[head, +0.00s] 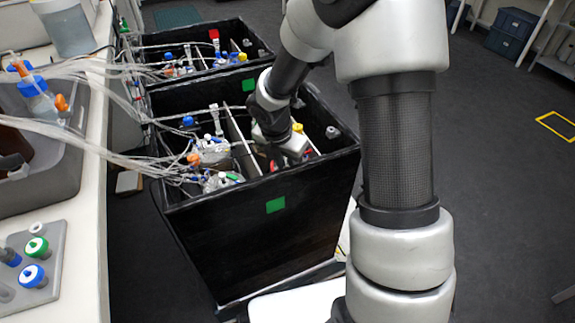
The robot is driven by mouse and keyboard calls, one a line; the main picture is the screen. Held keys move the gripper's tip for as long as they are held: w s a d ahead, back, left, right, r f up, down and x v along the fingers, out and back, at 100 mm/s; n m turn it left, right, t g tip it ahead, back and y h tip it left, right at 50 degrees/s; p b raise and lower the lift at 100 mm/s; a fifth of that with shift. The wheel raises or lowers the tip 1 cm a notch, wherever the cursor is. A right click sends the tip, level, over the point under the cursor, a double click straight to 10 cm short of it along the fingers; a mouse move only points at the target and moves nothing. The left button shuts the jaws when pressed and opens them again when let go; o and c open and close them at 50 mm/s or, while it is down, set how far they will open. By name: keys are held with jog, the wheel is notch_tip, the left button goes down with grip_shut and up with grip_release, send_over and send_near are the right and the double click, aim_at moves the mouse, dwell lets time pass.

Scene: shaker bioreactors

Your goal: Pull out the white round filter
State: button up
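My arm reaches over the near black box (250,238), and my gripper (284,160) is down inside its right half. The fingertips are hidden by the arm, the gripper body and the box contents, so I cannot see whether they are open or hold something. I cannot pick out the white round filter with certainty. Small pale fittings with tubing (215,112) stand in the left half of the box. A yellow cap (297,128) shows just right of my gripper, and a small grey-white fitting (333,132) is by the right wall.
A second black box (200,45) with similar caps stands behind. Clear tubes (95,72) run from the left bench into both boxes. The bench holds a grey tray (40,240) with green and blue caps. The floor at right is mostly clear.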

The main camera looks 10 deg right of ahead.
jog(key=shift+r, duration=0.1)
jog(key=shift+r+p, duration=0.35)
jog(key=shift+p, duration=0.15)
jog(key=shift+r+p, duration=0.8)
jog(key=shift+p, duration=0.25)
jog(key=shift+r+p, duration=1.45)
jog(key=shift+p, duration=0.2)
